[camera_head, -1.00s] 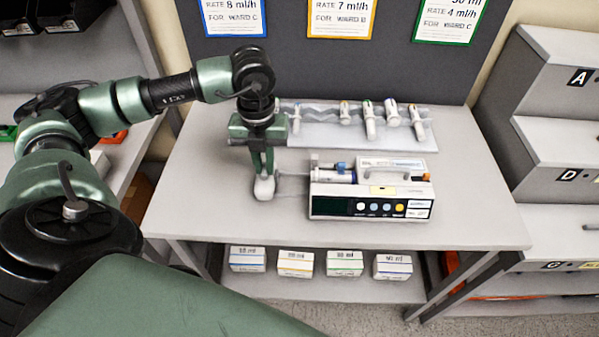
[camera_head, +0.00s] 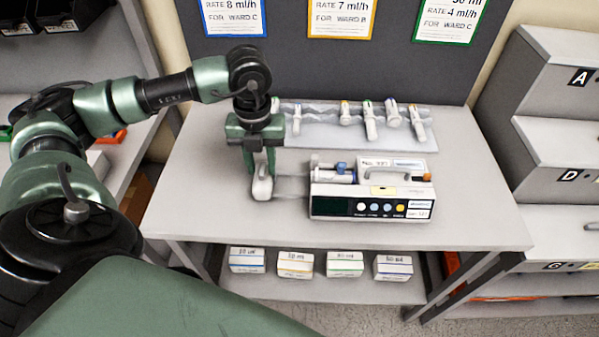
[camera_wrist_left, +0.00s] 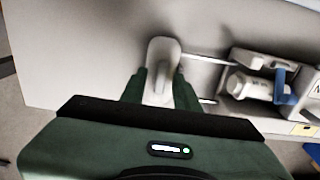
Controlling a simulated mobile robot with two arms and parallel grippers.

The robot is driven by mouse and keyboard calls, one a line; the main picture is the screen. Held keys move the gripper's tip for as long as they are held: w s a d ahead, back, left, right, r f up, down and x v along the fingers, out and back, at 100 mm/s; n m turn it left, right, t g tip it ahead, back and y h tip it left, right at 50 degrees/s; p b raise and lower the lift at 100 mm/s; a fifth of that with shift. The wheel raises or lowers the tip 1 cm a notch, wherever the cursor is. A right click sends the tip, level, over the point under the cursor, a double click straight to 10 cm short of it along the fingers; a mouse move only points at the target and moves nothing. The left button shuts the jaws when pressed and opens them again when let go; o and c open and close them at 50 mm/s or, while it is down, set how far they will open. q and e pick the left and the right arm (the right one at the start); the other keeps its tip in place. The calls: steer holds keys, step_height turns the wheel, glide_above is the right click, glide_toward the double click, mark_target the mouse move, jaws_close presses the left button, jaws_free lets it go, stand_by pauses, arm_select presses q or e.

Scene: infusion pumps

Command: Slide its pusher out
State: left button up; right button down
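The infusion pump (camera_head: 335,207) stands on the table with its grey pusher (camera_head: 262,188) out to its left. Thin rods join the pusher to the pump body, and a clear gap shows between them. In the left wrist view the pusher (camera_wrist_left: 161,62) is upright between the fingers and the rods run right to the pump. My left gripper (camera_head: 261,172) is over the pusher, its fingers spread on either side; whether they touch its sides is hard to tell. A blue clamp (camera_head: 341,167) sits by the pump's white cradle. My right gripper is out of view.
Several syringes lie on a clear tray (camera_head: 330,142) behind the pump. Labelled boxes (camera_head: 296,264) stand on the shelf below. Grey stepped shelving (camera_head: 560,137) is at the right.

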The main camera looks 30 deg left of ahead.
mark_target(262, 168)
arm_select(q)
steer(key=shift+r+p, duration=2.25)
steer(key=shift+r, duration=1.3)
